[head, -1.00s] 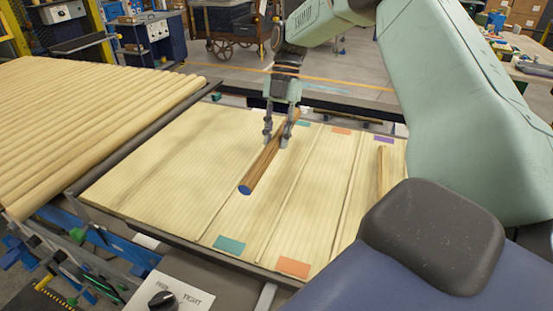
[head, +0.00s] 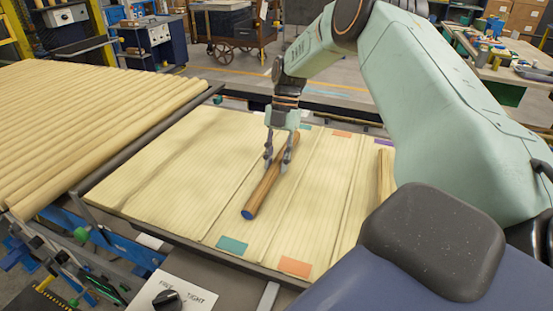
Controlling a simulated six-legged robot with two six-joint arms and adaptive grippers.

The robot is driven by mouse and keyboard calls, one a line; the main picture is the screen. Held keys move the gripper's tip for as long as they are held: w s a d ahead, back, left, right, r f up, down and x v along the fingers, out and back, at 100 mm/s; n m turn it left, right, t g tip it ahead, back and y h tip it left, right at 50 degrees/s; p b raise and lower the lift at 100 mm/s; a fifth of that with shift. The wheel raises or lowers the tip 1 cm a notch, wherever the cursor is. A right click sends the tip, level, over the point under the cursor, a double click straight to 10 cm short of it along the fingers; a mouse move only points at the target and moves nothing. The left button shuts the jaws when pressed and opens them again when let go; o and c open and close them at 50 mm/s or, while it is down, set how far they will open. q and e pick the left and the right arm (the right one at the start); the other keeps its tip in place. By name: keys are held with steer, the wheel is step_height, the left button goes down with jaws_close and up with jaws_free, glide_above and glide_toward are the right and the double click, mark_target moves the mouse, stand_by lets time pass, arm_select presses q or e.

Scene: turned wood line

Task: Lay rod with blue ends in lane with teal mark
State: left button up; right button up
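The brown striped rod with a blue end (head: 264,192) lies lengthwise over the lane with the teal marks, its blue end toward me. One teal mark (head: 232,245) is at the near end of this lane, and another shows at the far end, partly behind the rod. My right gripper (head: 277,167) points down with one finger on each side of the rod, shut on it past its middle. I cannot tell if the rod touches the board (head: 160,170). The rod's far end shows no clear blue. My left gripper is not in view.
An orange-marked lane (head: 295,267) is to the right. A plain rod (head: 385,175) lies further right, partly behind my arm. Thick wooden poles (head: 90,120) fill the rack on the left. Low ridges divide the board.

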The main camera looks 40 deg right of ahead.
steer(key=o, duration=0.4)
steer(key=shift+d+f, duration=0.15)
steer(key=shift+d, duration=0.05)
steer(key=shift+o, duration=0.2)
steer(key=shift+a+r, duration=0.25)
steer(key=v, duration=1.2)
steer(key=shift+d+b, duration=0.25)
steer(key=shift+b, duration=0.05)
steer(key=shift+w+a, duration=0.1)
